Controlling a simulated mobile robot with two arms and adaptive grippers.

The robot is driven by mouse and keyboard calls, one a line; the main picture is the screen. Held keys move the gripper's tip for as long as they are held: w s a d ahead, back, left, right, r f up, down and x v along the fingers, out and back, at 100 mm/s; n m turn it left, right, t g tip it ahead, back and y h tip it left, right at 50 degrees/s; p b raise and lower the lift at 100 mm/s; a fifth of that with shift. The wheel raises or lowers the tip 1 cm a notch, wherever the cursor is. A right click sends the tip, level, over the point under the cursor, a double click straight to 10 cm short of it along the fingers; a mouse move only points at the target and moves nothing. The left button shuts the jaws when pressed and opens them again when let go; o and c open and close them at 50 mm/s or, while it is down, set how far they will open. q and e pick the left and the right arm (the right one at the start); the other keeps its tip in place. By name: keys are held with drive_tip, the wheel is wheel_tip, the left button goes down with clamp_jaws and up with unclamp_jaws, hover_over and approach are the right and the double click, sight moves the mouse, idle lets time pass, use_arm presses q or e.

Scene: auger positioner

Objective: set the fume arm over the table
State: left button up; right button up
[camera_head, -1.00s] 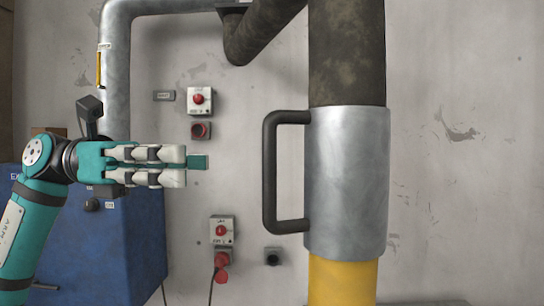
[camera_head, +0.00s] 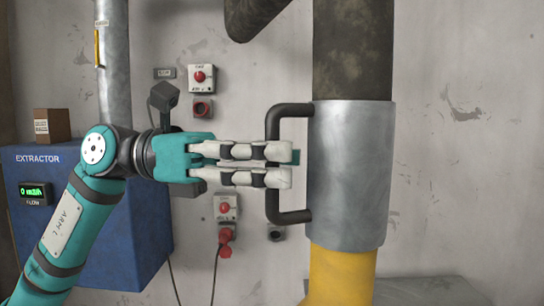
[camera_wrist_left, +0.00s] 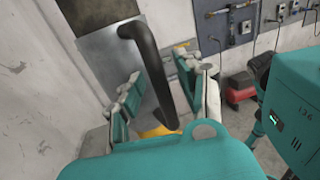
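The fume arm hangs at centre right in the head view: a dark duct (camera_head: 352,50), a silver sleeve (camera_head: 350,175) with a dark bar handle (camera_head: 273,190), and a yellow part (camera_head: 342,275) below. My left gripper (camera_head: 290,165) is at the handle, its fingers pointing right across it. In the left wrist view the handle (camera_wrist_left: 152,75) runs between the two spread fingers (camera_wrist_left: 158,88), with gaps showing beside it. The gripper looks open. My right gripper is out of view. A grey surface (camera_head: 430,291) shows at the bottom right; I cannot tell if it is the table.
A blue extractor box (camera_head: 95,225) with a green flow display (camera_head: 35,192) stands at the left, a small brown box (camera_head: 52,125) on it. Wall switches (camera_head: 202,78) and a red plug (camera_head: 225,240) are behind my gripper. The right side wall is bare.

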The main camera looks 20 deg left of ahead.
use_arm(q)
clamp_jaws()
drive_tip(key=shift+d+r, duration=0.1)
idle(0.4)
